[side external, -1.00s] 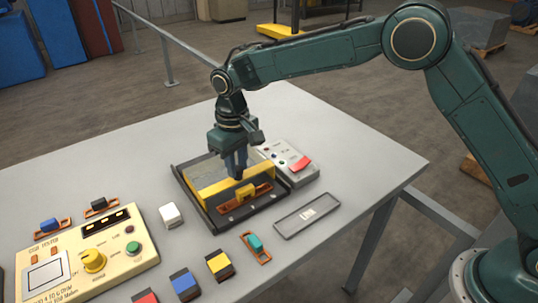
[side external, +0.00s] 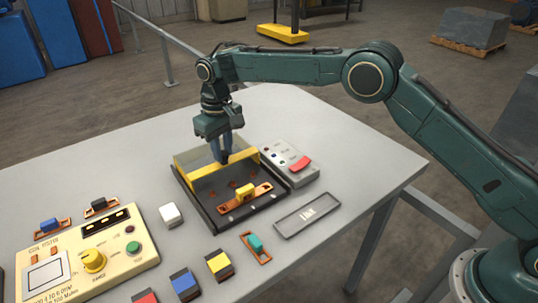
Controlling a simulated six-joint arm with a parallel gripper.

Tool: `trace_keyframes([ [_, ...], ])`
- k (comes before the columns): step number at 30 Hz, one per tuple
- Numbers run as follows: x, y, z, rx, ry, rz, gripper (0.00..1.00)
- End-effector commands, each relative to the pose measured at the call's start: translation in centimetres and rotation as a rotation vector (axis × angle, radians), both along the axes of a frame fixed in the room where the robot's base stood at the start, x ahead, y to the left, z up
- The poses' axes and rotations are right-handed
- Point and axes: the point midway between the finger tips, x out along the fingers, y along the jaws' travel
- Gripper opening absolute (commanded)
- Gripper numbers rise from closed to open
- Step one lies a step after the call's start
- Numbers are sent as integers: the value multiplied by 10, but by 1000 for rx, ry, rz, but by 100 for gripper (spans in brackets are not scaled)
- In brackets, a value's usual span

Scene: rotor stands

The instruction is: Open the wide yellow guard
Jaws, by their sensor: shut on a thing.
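The wide yellow guard (side external: 205,168) is a clear panel with a yellow front bar, over the back part of a black tray (side external: 214,222). My gripper (side external: 224,158) points down, with its dark fingers shut on the middle of the yellow bar. The fingers hide a little of the bar. The front of the tray is uncovered. It shows a yellow block on an orange holder (side external: 262,190) and several small reddish-brown parts. I cannot tell whether the guard is tilted up or slid back.
A grey box with a red switch (side external: 300,163) stands close right of the tray. A shallow grey tray (side external: 290,225) and a teal part (side external: 254,242) lie in front. A white block (side external: 170,213) and a cream tester (side external: 70,275) are at left. The table behind is clear.

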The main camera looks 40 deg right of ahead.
Motion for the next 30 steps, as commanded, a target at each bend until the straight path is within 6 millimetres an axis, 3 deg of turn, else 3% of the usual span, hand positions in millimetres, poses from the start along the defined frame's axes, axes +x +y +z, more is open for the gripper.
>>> trace_keyframes([
  [8, 2, 1, 3, 4, -8, 5, 0],
  [9, 2, 1, 3, 5, -9, 5, 24],
  [12, 2, 1, 3, 3, -7, 4, 44],
  [23, 1, 0, 2, 1, -3, 1, 45],
  [30, 1, 0, 16, 2, -5, 1, 45],
])
